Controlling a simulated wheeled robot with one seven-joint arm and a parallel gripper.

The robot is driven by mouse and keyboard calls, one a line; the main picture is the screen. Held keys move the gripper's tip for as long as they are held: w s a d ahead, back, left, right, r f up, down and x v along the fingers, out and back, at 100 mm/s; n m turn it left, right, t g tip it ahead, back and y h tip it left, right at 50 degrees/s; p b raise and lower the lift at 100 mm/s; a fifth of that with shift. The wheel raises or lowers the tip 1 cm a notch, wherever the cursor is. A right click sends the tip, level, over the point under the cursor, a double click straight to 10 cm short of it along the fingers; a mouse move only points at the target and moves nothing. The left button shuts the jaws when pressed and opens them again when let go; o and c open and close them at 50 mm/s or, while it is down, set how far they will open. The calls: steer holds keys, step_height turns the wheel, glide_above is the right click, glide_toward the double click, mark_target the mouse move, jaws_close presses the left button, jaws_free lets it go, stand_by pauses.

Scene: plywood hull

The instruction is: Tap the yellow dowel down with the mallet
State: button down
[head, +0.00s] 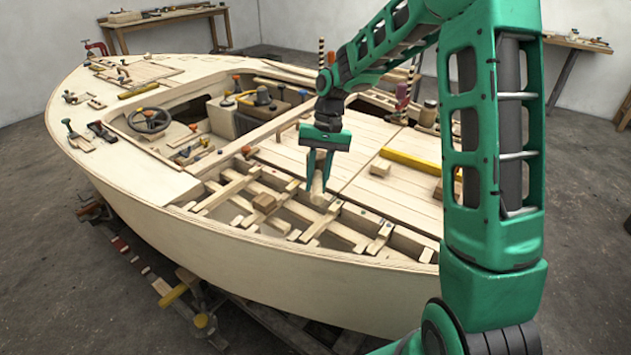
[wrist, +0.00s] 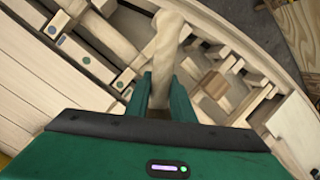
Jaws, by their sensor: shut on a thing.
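My gripper (head: 319,180) hangs over the open framed part of the hull, pointing down. It is shut on a pale, rounded wooden piece, which looks like the mallet (head: 318,187). In the wrist view the mallet (wrist: 168,45) stretches from between my fingers (wrist: 160,95) toward the top of the picture. I cannot make out its head clearly. I cannot pick out the yellow dowel in either view.
Wooden ribs (head: 225,193) and gaps lie below my gripper, with a small brown block (head: 264,203) on them. A long yellow bar (head: 410,161) lies on the deck to the right. The hull's rim (head: 300,253) runs along the near side. A steering wheel (head: 149,120) stands farther left.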

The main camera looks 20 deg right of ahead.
step_height(320, 180, down, 5)
steer(key=shift+r, duration=2.6)
